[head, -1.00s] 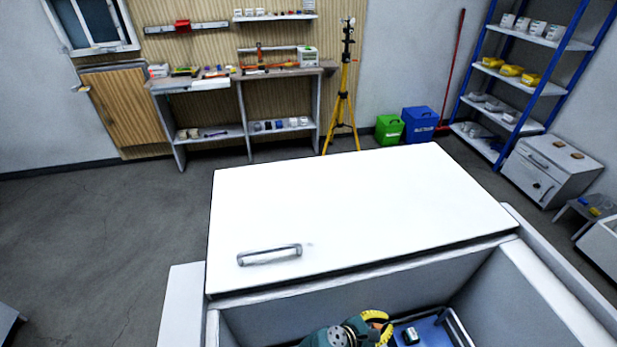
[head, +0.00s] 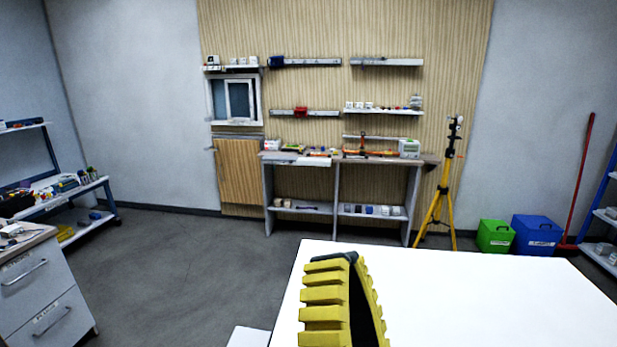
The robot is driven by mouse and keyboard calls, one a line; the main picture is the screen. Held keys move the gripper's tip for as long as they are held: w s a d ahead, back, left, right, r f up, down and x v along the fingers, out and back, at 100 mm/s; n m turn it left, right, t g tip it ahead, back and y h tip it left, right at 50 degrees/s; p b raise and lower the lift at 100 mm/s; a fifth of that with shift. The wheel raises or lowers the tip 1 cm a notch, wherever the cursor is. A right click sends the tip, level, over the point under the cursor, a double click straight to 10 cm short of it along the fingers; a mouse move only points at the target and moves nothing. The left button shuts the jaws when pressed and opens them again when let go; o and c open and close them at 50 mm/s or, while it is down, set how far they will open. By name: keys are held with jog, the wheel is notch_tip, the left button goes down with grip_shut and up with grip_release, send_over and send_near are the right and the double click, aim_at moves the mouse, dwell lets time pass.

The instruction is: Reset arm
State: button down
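My gripper (head: 350,258) is at the bottom middle of the head view, close to the camera and pointing up. Its ridged yellow fingers stand in front of the white panel (head: 480,295). The fingers lie close together at the top, with a dark gap between them lower down. I see no object held, but the angle hides whether the tips touch. The rest of my arm is out of view below.
A workbench (head: 350,158) with shelves stands against the far wall. A yellow tripod (head: 437,205), green bin (head: 496,236) and blue bin (head: 538,233) stand to its right. A drawer cabinet (head: 40,285) is at the lower left. The floor (head: 190,265) between is clear.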

jog(key=s+d+f+n+g+h, duration=0.2)
jog(key=d+f+n+g+h, duration=0.25)
jog(key=h, duration=0.25)
notch_tip(320, 180, up, 37)
jog(key=n+p, duration=0.2)
jog(key=p, duration=3.7)
notch_tip(320, 180, down, 60)
jog(key=b, duration=6.1)
jog(key=shift+w, duration=0.45)
jog(key=shift+a+f, duration=0.1)
jog(key=shift+f, duration=0.05)
